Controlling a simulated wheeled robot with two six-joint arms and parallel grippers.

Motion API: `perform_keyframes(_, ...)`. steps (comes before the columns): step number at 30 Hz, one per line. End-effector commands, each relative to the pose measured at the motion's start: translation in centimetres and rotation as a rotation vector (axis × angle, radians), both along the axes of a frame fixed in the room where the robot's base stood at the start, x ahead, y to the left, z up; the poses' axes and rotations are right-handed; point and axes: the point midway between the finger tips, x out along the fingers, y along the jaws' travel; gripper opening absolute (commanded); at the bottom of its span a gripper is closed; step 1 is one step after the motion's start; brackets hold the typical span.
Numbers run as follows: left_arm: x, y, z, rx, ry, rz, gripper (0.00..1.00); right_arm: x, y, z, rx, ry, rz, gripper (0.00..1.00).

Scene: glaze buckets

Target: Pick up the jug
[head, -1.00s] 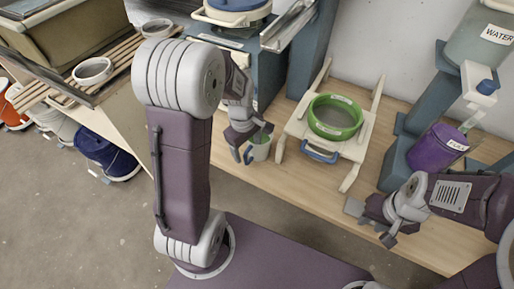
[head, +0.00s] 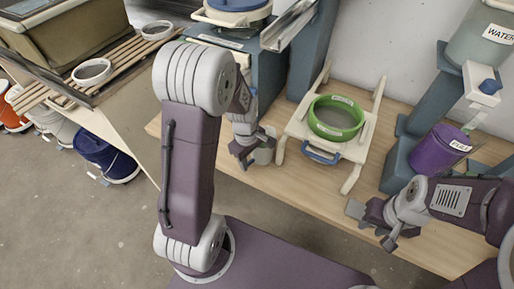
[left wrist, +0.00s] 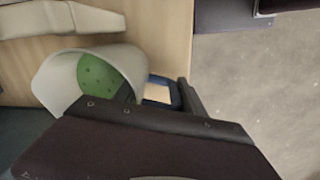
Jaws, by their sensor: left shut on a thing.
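The jug (head: 265,152) is a small pale cup near the front edge of the wooden bench, partly hidden by my left gripper (head: 245,157). In the left wrist view the jug (left wrist: 62,78) is cream, with green inside and a blue handle (left wrist: 160,92). My left gripper is shut on the jug at its handle side; the exact contact is partly hidden by the gripper body. The jug appears to be at bench height; I cannot tell whether it touches the bench. My right gripper (head: 372,224) is apart from the jug, over the bench's right front, with its fingers spread and empty.
A green-rimmed sieve (head: 336,118) rests on a cream rack (head: 296,130) just right of the jug. A purple bucket (head: 436,150) stands further right, under a water container (head: 482,45). A slatted shelf (head: 120,62) with bowls is at left. Bare bench lies in front of the rack.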

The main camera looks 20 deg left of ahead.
Motion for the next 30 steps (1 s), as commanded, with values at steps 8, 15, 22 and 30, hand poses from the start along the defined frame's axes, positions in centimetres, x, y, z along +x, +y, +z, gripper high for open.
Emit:
perform_keyframes(8, 0.1, 0.0, 0.2, 0.000, -0.002, 0.000, 0.00, 0.0, 0.0, 0.1, 0.000, 0.000, 0.000, 0.32)
perform_keyframes(15, 0.1, 0.0, 1.7, 0.001, -0.004, 0.000, 0.00, 0.0, 0.0, 0.5, 0.000, 0.000, 0.000, 0.32)
perform_keyframes(22, 0.2, 0.0, 4.5, 0.001, -0.007, 0.000, 0.00, 0.0, 0.0, 1.2, 0.000, 0.000, 0.000, 0.32)
perform_keyframes(30, 0.2, 0.0, 7.6, 0.000, -0.005, 0.000, 0.00, 0.0, 0.0, 1.9, 0.000, 0.000, 0.000, 0.32)
